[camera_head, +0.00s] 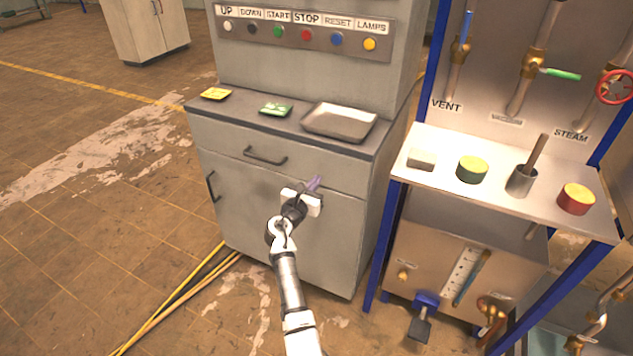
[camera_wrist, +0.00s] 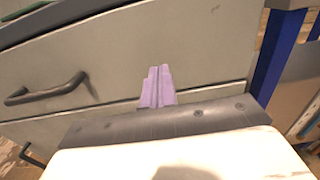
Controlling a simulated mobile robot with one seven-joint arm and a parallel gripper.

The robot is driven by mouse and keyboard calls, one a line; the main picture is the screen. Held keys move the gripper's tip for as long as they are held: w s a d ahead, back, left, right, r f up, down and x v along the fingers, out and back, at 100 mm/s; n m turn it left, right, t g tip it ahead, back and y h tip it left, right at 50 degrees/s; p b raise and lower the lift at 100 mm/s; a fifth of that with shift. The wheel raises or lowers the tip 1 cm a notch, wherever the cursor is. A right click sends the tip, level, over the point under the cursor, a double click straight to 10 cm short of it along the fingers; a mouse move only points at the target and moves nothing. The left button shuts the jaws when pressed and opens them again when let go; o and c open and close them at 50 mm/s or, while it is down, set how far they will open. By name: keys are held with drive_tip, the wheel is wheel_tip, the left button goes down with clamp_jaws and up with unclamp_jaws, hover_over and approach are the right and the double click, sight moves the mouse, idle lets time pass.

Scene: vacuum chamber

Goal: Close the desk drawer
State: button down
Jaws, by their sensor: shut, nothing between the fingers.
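The desk drawer (camera_head: 236,141) is the wide grey front panel under the dark countertop of a grey control cabinet. It has a dark bar handle (camera_head: 265,156), left of my gripper. The drawer front looks flush or nearly flush with the cabinet; I cannot tell if a small gap is left. My gripper (camera_head: 315,182) has purple fingers, shut and empty, pointing at the lower right part of the drawer front. In the wrist view the fingers (camera_wrist: 158,80) overlap the drawer front (camera_wrist: 175,50), right of its handle (camera_wrist: 45,91). Whether they touch it is unclear.
A cupboard door (camera_head: 240,205) with its own handle is below the drawer. A metal tray (camera_head: 340,122), a yellow item (camera_head: 216,93) and a green item (camera_head: 275,109) lie on the countertop. A blue-framed valve bench (camera_head: 432,187) stands close on the right. Yellow cables (camera_head: 190,287) lie on the floor.

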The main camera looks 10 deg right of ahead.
drive_tip(key=b+v, duration=0.1)
drive_tip(key=v, duration=0.9)
drive_tip(key=shift+s+a, duration=0.15)
